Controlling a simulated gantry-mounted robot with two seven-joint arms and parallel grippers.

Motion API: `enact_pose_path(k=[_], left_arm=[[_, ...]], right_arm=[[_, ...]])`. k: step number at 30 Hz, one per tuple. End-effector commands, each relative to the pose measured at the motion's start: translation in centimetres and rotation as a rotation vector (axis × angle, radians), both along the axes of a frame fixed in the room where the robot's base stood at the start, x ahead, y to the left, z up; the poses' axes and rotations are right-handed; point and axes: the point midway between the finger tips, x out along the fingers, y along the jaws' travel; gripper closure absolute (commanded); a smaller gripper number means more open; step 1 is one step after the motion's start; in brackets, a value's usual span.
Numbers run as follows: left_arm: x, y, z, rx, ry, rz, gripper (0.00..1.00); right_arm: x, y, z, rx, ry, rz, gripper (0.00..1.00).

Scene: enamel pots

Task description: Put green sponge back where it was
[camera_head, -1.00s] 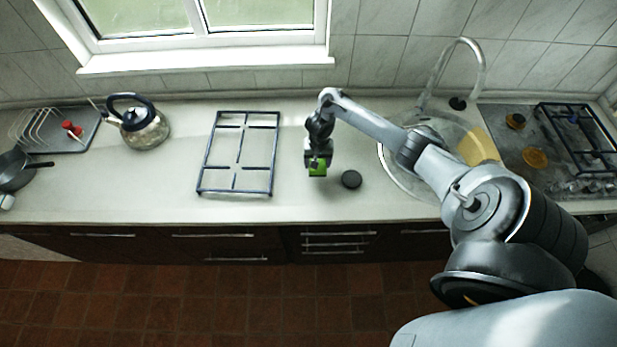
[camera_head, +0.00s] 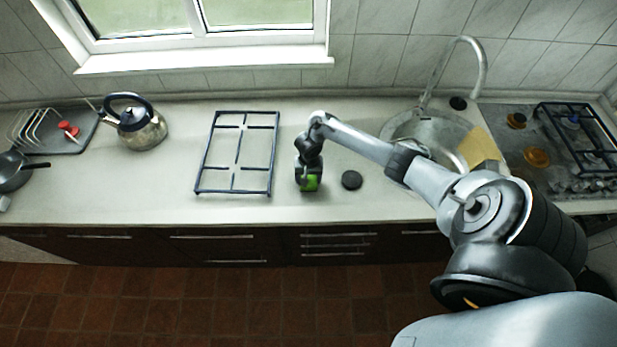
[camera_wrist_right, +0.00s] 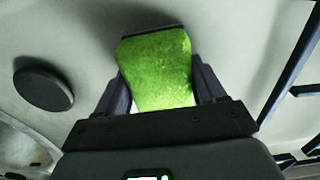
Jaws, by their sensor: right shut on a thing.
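The green sponge (camera_head: 310,182) is between the fingers of my right gripper (camera_head: 309,186), over the counter between the pan grate and a black disc. In the right wrist view the green sponge (camera_wrist_right: 158,72) fills the gap between the two fingers, and my right gripper (camera_wrist_right: 158,92) is shut on it. A dark strip shows at the sponge's far edge. I cannot tell whether the sponge touches the counter. My left gripper is not in view.
The dark grate (camera_head: 238,153) lies to the left. A kettle (camera_head: 140,128) and dish rack (camera_head: 62,130) stand further left. The sink (camera_head: 428,128) and hob (camera_head: 545,150) are right.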

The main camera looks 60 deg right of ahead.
Motion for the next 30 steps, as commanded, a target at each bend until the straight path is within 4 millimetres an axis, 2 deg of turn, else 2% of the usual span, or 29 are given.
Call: enact_pose_path(k=[6,7,12,23,30], left_arm=[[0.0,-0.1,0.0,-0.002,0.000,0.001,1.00],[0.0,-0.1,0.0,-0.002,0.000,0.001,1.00],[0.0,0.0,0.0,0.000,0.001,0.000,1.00],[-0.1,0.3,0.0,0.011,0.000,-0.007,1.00],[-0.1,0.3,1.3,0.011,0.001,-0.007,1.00]], right_arm=[[0.0,0.0,-0.3,0.001,0.001,0.000,0.59],[0.0,0.0,-0.3,0.001,0.001,0.000,0.28],[0.0,0.0,-0.3,0.000,0.000,0.000,0.05],[0.0,-0.1,0.2,-0.001,-0.002,0.000,0.05],[0.1,-0.1,3.5,-0.002,-0.003,0.001,0.05]])
